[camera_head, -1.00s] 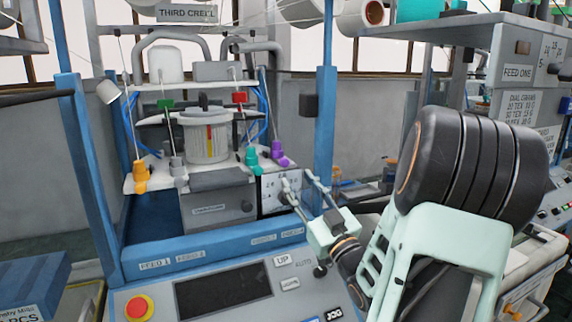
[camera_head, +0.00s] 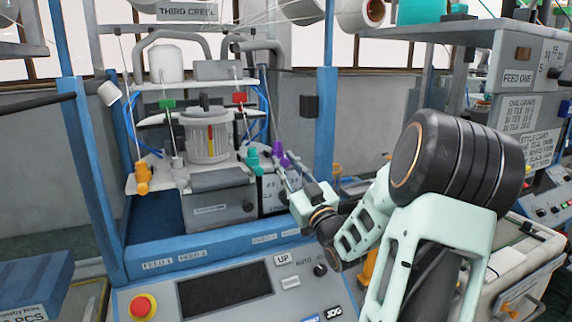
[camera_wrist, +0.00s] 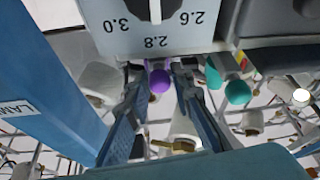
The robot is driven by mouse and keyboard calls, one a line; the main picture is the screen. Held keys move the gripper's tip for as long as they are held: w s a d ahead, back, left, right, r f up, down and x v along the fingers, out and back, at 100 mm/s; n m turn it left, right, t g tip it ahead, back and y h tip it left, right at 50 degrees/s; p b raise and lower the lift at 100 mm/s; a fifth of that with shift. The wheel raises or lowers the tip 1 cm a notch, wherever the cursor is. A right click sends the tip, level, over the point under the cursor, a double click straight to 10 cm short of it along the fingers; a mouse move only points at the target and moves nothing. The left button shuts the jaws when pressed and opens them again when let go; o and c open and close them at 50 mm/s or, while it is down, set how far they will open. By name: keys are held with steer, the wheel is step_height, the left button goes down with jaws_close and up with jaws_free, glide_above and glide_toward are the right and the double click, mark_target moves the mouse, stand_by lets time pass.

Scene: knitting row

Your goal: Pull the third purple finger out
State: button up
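The purple finger (camera_head: 277,150) stands at the right end of the knitting unit, beside the teal finger (camera_head: 252,158). In the wrist view the purple finger (camera_wrist: 159,80) shows as a round knob under the numbered dial plate, with the teal finger (camera_wrist: 238,92) to its right. My gripper (camera_wrist: 160,76) is open, with one fingertip on each side of the purple knob. Narrow gaps seem to remain, but contact is hard to tell. In the head view my gripper (camera_head: 283,164) reaches up to the purple finger and partly covers its lower part.
An orange finger (camera_head: 143,178) and a grey finger (camera_head: 180,173) stand further left. A blue post (camera_head: 325,130) rises just right of my gripper. The control panel (camera_head: 225,290) lies below. The numbered plate (camera_wrist: 155,25) is close above the fingertips.

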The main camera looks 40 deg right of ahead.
jaws_close()
steer(key=shift+s+a+b, duration=0.2)
steer(key=shift+s+b, duration=0.05)
steer(key=shift+s, duration=0.5)
steer(key=shift+s+a+b, duration=0.2)
steer(key=shift+s+b, duration=0.05)
steer(key=shift+s, duration=0.5)
steer(key=shift+f, duration=0.1)
steer(key=shift+o, duration=0.6)
jaws_free()
steer(key=o, duration=0.4)
steer(key=shift+s, duration=0.15)
